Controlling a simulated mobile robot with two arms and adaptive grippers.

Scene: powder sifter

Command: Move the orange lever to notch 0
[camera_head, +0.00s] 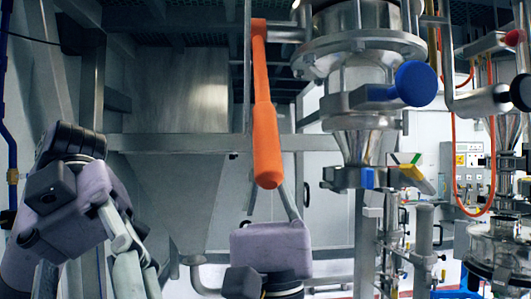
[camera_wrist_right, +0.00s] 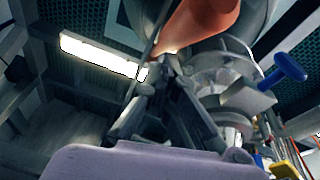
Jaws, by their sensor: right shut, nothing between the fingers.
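The orange lever (camera_head: 266,120) hangs nearly upright in the middle of the head view, its thick rounded grip end pointing down. It also shows at the top of the right wrist view (camera_wrist_right: 205,18), close to the camera. My right gripper (camera_head: 268,187) is below and behind the grip end in the head view. Its fingertips (camera_wrist_right: 165,68) come together just under the lever in the wrist view, with nothing held; I cannot tell whether they touch it. My left gripper (camera_head: 138,280) hangs at the lower left, away from the lever, its fingers partly cut off. No notch marks are readable.
A steel sifter column (camera_head: 365,80) with a blue knob (camera_head: 416,83) stands just right of the lever. A horizontal steel beam (camera_head: 190,143) runs behind it. An orange hose (camera_head: 456,170) and a control panel (camera_head: 468,160) are farther right. Open space lies left of the lever.

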